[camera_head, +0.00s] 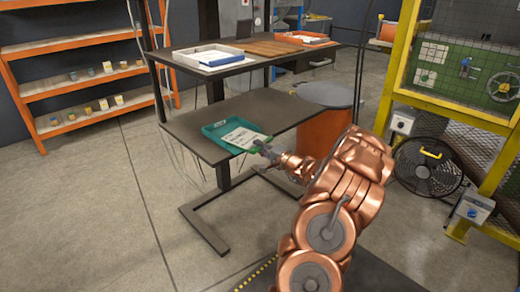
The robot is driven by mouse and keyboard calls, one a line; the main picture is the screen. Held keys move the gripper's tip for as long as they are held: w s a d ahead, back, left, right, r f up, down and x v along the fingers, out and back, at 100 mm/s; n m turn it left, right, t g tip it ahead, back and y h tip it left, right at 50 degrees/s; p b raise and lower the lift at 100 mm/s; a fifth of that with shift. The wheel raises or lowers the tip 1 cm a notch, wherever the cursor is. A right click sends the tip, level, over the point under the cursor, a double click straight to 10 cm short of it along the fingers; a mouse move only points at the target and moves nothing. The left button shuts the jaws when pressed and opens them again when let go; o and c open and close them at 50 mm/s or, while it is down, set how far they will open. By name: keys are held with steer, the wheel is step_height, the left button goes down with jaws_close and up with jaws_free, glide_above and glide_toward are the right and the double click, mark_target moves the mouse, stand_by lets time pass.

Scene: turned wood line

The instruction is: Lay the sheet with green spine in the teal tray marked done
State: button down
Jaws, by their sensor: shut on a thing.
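The sheet with the green spine (240,137) is white with dark print. It shows over the right part of the teal tray (211,132), with its green edge (257,143) toward my gripper. My gripper (262,147) is shut on the sheet at its green spine side. The teal tray sits on the lower dark shelf of the bench. I cannot tell whether the sheet touches the tray floor or is held above it. The tray's right side is hidden by the sheet, and a small pale label shows at its back rim.
The upper shelf holds a white-and-blue tray (208,57), a wooden board (257,48) and an orange tray (302,38). The lower shelf (270,106) is bare to the right of the tray. An orange drum (324,130) and a yellow-framed machine (440,105) stand at right.

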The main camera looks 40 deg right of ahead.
steer(key=shift+f, duration=0.25)
steer(key=c, duration=1.1)
jaws_free()
steer(key=shift+r, duration=0.15)
steer(key=shift+r, duration=0.15)
steer(key=s+p, duration=0.1)
steer(key=s, duration=1.1)
steer(key=shift+a, duration=0.1)
